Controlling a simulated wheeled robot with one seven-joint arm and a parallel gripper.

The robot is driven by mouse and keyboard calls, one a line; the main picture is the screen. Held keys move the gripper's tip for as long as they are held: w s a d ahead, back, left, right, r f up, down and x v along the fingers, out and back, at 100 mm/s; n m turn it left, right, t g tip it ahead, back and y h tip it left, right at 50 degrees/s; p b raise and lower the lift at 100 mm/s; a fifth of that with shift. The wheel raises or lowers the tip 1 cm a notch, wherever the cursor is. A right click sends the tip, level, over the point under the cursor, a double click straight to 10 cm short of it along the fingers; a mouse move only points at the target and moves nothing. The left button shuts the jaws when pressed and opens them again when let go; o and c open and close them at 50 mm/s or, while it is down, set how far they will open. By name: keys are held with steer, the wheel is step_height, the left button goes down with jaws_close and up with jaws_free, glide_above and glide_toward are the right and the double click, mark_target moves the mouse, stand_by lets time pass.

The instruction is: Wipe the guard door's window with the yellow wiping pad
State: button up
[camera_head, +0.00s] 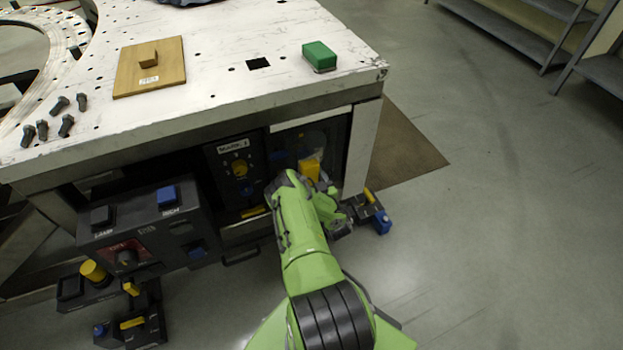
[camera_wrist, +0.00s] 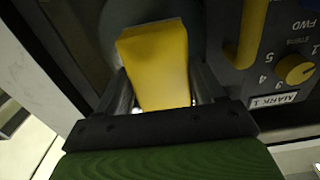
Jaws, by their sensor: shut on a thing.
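The yellow wiping pad (camera_wrist: 156,62) is between the two fingers of my gripper (camera_wrist: 160,95) in the wrist view, and the gripper is shut on it. In the head view the pad (camera_head: 311,170) shows as a small yellow block in front of the guard door's window (camera_head: 313,137), under the table's front edge. The window is a dark pane in a light frame, and my arm covers its lower part. A pale patch shows on the pane above the pad. I cannot tell whether the pad touches the pane.
A dark control panel with a yellow knob (camera_head: 240,168) is just left of the window. The white table top (camera_head: 220,65) carries a green block (camera_head: 319,56), a wooden plate (camera_head: 150,75) and several bolts.

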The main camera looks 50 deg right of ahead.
steer(key=shift+b+x, duration=0.6)
steer(key=shift+x, duration=0.3)
stand_by(0.4)
